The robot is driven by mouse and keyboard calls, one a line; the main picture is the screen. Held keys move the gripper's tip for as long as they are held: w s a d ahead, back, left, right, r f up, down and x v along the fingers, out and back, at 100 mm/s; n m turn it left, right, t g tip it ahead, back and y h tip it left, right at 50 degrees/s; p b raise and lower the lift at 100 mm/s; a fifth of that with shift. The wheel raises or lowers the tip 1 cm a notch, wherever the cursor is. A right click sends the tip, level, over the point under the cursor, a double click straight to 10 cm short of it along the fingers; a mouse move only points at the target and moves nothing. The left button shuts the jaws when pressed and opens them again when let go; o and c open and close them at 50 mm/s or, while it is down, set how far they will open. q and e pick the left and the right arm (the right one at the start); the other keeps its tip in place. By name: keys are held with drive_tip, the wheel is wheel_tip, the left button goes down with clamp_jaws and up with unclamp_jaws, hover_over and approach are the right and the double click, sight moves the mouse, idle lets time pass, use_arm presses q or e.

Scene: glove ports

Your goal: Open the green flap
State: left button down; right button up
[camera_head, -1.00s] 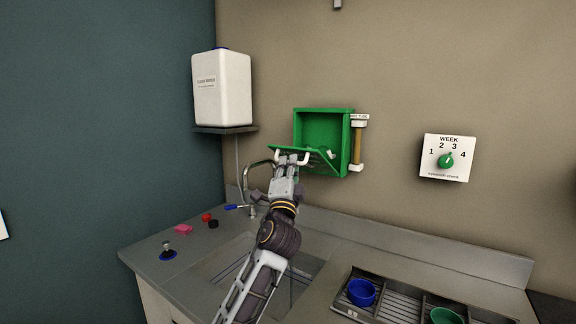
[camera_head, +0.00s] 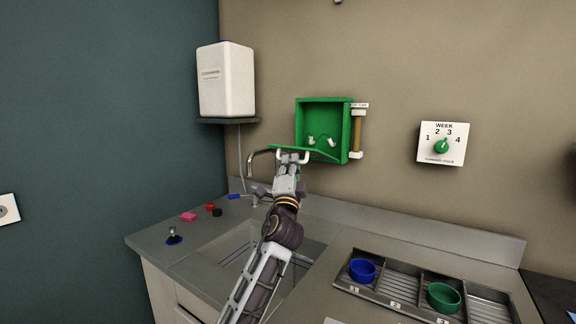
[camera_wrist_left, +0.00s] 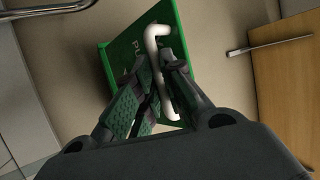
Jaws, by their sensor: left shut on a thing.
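The green flap (camera_head: 318,154) hangs folded down and outward at the bottom of the green wall box (camera_head: 325,120), about level. The box's inside shows, with small white items (camera_head: 320,141) in it. My left gripper (camera_head: 291,159) is at the flap's front edge, shut on its white handle. In the left wrist view the fingers (camera_wrist_left: 160,75) close around the white bar handle (camera_wrist_left: 158,50), with the green flap (camera_wrist_left: 118,55) behind it. My right gripper is not in view.
A sink (camera_head: 240,245) and a faucet (camera_head: 252,165) lie below and left of the box. A white container (camera_head: 226,80) stands on a shelf at left. A tray (camera_head: 395,290) with blue and green cups is at lower right. A week dial (camera_head: 442,145) is on the wall.

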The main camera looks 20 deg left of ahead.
use_arm(q)
drive_tip(key=shift+w+d+f, duration=0.15)
drive_tip(key=shift+w+f, duration=0.05)
drive_tip(key=shift+f, duration=0.5)
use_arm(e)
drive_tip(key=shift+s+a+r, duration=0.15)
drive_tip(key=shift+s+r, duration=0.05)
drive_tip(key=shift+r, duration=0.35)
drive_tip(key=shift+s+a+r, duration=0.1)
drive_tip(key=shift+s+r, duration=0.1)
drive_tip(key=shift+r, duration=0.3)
use_arm(q)
drive_tip(key=c, duration=1.9)
unclamp_jaws()
drive_tip(key=o, duration=0.4)
drive_tip(key=shift+w+d+f, duration=0.15)
drive_tip(key=shift+w+f, duration=0.05)
drive_tip(key=shift+w, duration=0.3)
drive_tip(key=shift+s+r, duration=0.2)
drive_tip(key=shift+r, duration=0.05)
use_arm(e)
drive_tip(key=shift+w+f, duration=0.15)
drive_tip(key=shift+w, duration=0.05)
use_arm(q)
drive_tip(key=shift+s+f, duration=0.1)
drive_tip(key=shift+v, duration=5.85)
